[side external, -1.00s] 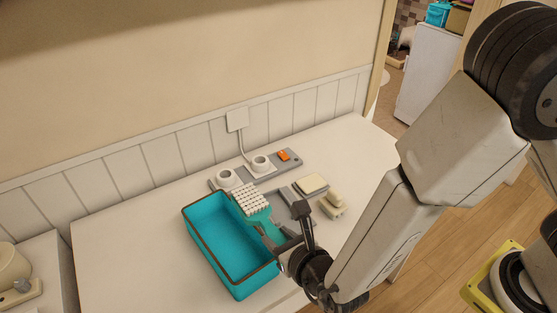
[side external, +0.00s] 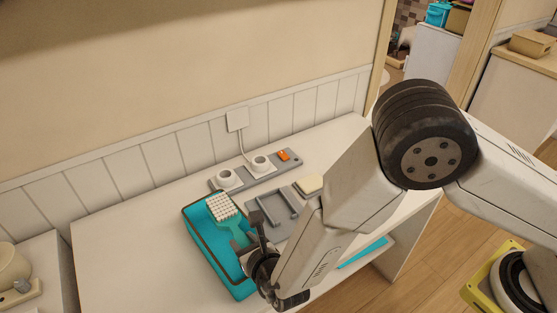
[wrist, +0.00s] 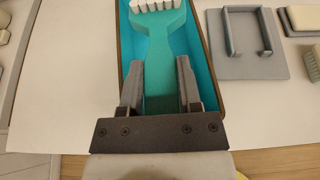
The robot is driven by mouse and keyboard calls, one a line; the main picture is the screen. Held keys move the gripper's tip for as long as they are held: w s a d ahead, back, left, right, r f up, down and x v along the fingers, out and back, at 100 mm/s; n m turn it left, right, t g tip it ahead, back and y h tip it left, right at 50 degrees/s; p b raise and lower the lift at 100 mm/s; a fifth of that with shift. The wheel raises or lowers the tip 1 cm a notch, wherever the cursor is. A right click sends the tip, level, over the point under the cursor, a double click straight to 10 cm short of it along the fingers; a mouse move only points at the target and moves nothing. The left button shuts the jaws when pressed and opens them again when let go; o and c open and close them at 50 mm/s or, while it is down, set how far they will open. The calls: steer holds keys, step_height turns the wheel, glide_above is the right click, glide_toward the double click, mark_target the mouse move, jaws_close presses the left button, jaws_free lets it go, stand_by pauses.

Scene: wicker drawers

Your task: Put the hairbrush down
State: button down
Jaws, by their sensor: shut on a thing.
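The hairbrush (side external: 225,210) is teal with white bristles facing up. My gripper (wrist: 160,92) is shut on its handle, with one finger on each side in the wrist view. In the side view my gripper (side external: 250,245) is at the right side of a teal bin (side external: 188,226) with a brown rim. The brush (wrist: 160,32) is over the bin's opening, its head toward the bin's far end. I cannot tell whether it touches the bin's floor. The handle's lower end is hidden by my gripper.
A grey tray with a raised bracket (wrist: 229,38) lies right of the bin, with a cream block (side external: 308,185) beside it. A power strip with white sockets and an orange switch (side external: 283,155) lies along the wall. The white table (side external: 130,245) is clear left of the bin.

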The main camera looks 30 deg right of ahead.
steer(key=shift+w+a+f, duration=0.15)
steer(key=shift+w+f, duration=0.15)
steer(key=shift+f, duration=1.5)
steer(key=shift+f, duration=0.35)
steer(key=shift+c, duration=1.4)
jaws_free()
steer(key=shift+r, duration=0.2)
steer(key=v, duration=0.7)
steer(key=shift+s+r, duration=0.3)
